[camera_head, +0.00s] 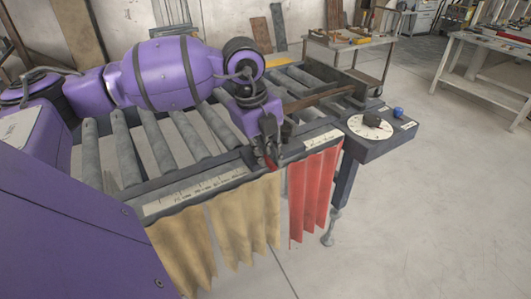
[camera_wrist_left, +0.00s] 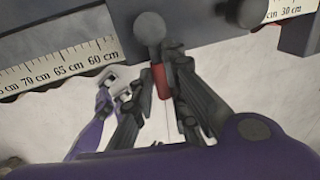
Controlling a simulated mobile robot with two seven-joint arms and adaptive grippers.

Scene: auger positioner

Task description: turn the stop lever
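The stop lever (camera_wrist_left: 159,78) shows in the left wrist view as a short red handle below a dark round knob (camera_wrist_left: 150,28) at the edge of the roller table. My left gripper (camera_wrist_left: 158,85) has its fingers close in on both sides of the red handle and appears shut on it. In the head view my left gripper (camera_head: 268,150) points down at the table's front rail, with a bit of red at its fingertips. The fingers hide part of the handle.
The roller conveyor (camera_head: 160,140) has a ruler (camera_head: 195,191) along its front rail. Tan strips (camera_head: 245,225) and red strips (camera_head: 312,190) hang below. A dial box (camera_head: 370,126) with a blue knob (camera_head: 398,112) sits at the right end.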

